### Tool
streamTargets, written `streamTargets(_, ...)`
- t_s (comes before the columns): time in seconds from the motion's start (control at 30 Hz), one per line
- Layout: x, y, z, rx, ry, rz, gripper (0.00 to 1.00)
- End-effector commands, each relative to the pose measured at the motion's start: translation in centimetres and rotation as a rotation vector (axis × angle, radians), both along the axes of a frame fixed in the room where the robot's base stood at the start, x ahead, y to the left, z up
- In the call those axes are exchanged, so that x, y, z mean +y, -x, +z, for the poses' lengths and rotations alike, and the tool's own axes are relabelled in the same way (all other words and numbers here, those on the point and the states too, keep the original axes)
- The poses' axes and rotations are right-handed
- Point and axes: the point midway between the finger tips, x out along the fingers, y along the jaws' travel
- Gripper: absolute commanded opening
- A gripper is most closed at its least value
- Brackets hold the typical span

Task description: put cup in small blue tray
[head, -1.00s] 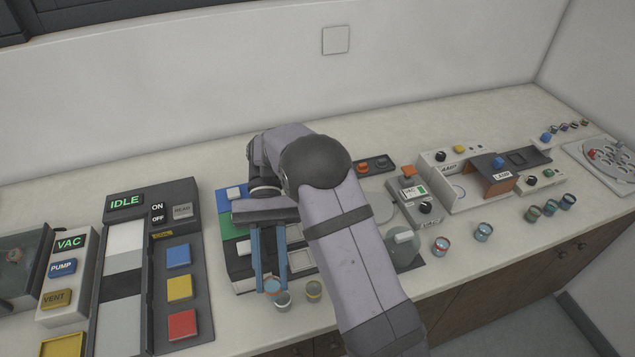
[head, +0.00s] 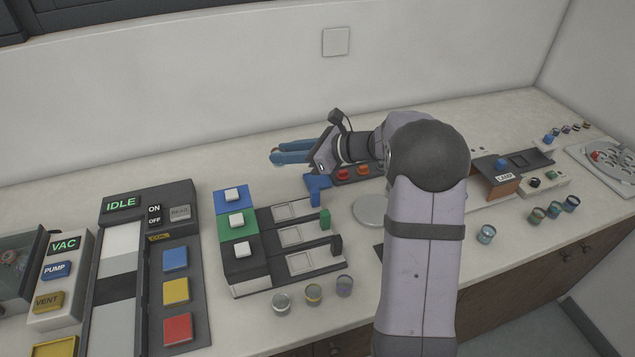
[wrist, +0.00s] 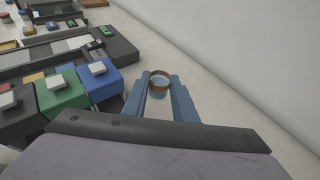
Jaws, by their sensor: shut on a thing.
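My gripper (head: 278,157) is shut on a cup (wrist: 160,83) with an orange-brown rim band and bluish inside. It holds the cup off the counter near the back wall, the fingers pointing left in the head view. A small blue square piece (head: 175,259) sits above yellow and red ones on a dark panel at left.
A press unit with blue, green and black blocks (head: 240,224) stands below my gripper. Several other cups stand on the counter, including a clear one (head: 281,304) at the front. The IDLE panel (head: 122,204) is at left. The back counter strip is clear.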

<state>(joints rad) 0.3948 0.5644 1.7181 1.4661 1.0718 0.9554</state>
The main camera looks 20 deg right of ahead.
Motion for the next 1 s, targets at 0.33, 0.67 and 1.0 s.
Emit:
streamTargets(0.33, -9.1, -2.9, -2.0, 0.001, 0.001, -0.400, 0.04)
streamTargets(0.67, -10.4, -3.1, -2.8, 0.002, 0.002, -0.452, 0.04)
streamTargets(1.0, -10.3, -3.1, -7.3, 0.003, 0.002, -0.451, 0.04)
